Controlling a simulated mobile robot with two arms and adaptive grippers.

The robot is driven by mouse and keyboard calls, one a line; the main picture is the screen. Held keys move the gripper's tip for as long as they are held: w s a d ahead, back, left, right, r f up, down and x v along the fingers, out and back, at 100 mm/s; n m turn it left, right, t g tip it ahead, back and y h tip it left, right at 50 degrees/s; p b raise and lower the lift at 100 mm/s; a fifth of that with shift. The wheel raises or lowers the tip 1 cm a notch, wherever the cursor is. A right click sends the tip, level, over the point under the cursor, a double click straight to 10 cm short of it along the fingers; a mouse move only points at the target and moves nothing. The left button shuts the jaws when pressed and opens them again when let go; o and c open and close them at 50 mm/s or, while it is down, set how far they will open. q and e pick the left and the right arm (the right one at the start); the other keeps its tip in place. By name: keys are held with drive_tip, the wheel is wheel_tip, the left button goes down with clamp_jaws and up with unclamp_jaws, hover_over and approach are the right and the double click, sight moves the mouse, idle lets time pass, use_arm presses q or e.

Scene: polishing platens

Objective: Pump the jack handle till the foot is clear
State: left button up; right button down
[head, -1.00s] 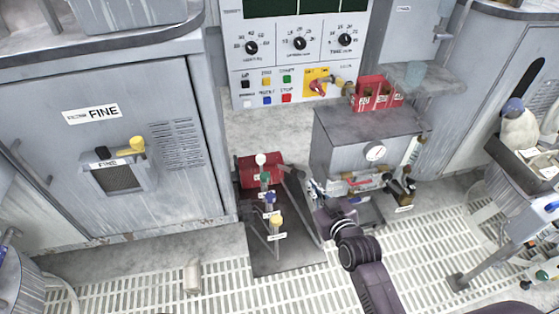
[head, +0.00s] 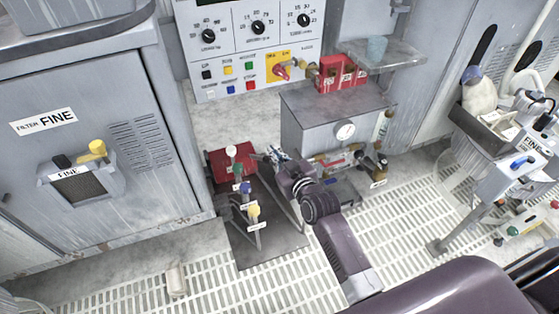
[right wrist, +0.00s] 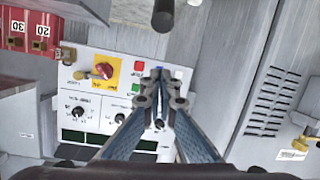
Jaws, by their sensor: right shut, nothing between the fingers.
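A red unit (head: 228,164) sits on a dark floor plate (head: 270,246), with dark bars beside it. Upright levers stand there, one with a green knob (head: 237,169), one with a blue knob (head: 245,188) and one with a yellow knob (head: 253,210). I cannot tell which part is the jack handle; the foot cannot be made out. My right gripper (head: 276,153) is shut and empty, just right of the red unit in the picture. In the right wrist view its closed fingertips (right wrist: 158,74) point toward a dark rod end (right wrist: 163,15), with a gap between them.
A grey cabinet with a gauge (head: 345,131) stands close to the right of my gripper, with red boxes (head: 341,73) on top. The control panel (head: 250,50) is behind. The FINE cabinet (head: 90,200) is at left. Grated floor (head: 210,270) lies in front, with a small cylinder (head: 176,280).

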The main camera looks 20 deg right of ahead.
drive_tip(key=b, duration=0.1)
hover_over(269, 160)
drive_tip(key=shift+f, duration=0.65)
drive_tip(key=shift+s+d+f+b, duration=0.25)
drive_tip(key=shift+s+f, duration=0.2)
drive_tip(key=shift+f, duration=0.15)
drive_tip(key=shift+s+d+f+b, duration=0.1)
drive_tip(key=shift+s+f+b, duration=0.15)
drive_tip(key=shift+s+f, duration=0.25)
use_arm(q)
drive_tip(key=shift+s+r, duration=0.1)
drive_tip(key=shift+s, duration=0.2)
use_arm(e)
drive_tip(key=shift+s+d+f, duration=0.15)
drive_tip(key=shift+s+f, duration=0.15)
drive_tip(key=shift+f, duration=0.15)
